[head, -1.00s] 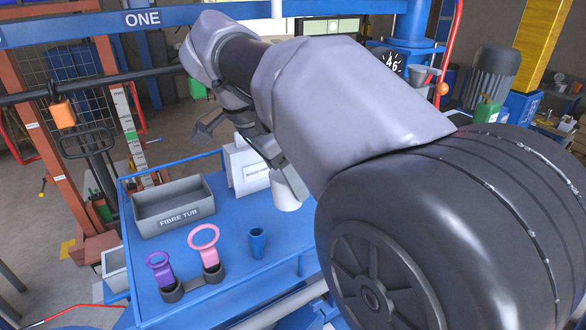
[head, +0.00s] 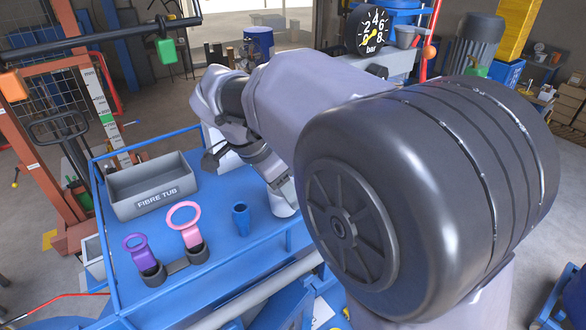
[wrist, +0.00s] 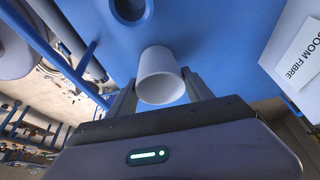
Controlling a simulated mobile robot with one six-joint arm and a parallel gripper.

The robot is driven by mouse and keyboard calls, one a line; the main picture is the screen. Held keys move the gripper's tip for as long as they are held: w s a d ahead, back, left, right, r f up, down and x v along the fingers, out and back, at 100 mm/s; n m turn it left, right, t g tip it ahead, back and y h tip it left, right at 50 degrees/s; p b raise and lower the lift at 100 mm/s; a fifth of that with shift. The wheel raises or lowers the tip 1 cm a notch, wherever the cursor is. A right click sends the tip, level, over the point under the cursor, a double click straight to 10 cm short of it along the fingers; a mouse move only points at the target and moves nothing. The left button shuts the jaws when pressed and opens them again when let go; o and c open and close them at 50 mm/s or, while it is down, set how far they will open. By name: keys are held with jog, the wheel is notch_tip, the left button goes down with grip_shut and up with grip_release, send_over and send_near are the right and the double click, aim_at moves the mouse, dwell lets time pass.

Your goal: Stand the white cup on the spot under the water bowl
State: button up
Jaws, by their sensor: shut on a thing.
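The white cup (head: 283,206) is in my gripper over the blue table's right side, partly hidden by my arm in the head view. In the wrist view the white cup (wrist: 160,77) sits between the two fingers of my gripper (wrist: 160,92), which is shut on it. Blue surface lies behind it; I cannot tell whether the cup touches the table. I cannot make out the water bowl or the spot under it.
A blue cup (head: 241,220) stands left of the white cup. The fibre tub (head: 150,190) and a holder with purple (head: 141,254) and pink (head: 184,222) ring-handled tools are further left on the table (head: 220,265). A labelled white box (wrist: 297,58) is near my gripper. A pressure gauge (head: 368,30) stands behind.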

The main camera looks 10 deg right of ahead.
jog(key=d, duration=0.1)
jog(key=w+d, duration=0.1)
jog(key=d, duration=0.2)
jog(key=shift+w+r+p, duration=0.15)
jog(key=shift+w+p, duration=0.1)
jog(key=shift+p, duration=0.1)
jog(key=shift+x, duration=0.9)
jog(key=shift+w+d+r, duration=0.1)
jog(key=shift+r, duration=0.05)
jog(key=shift+f, duration=0.2)
jog(key=o, duration=1.3)
jog(key=shift+o, duration=0.2)
jog(key=shift+r, duration=0.1)
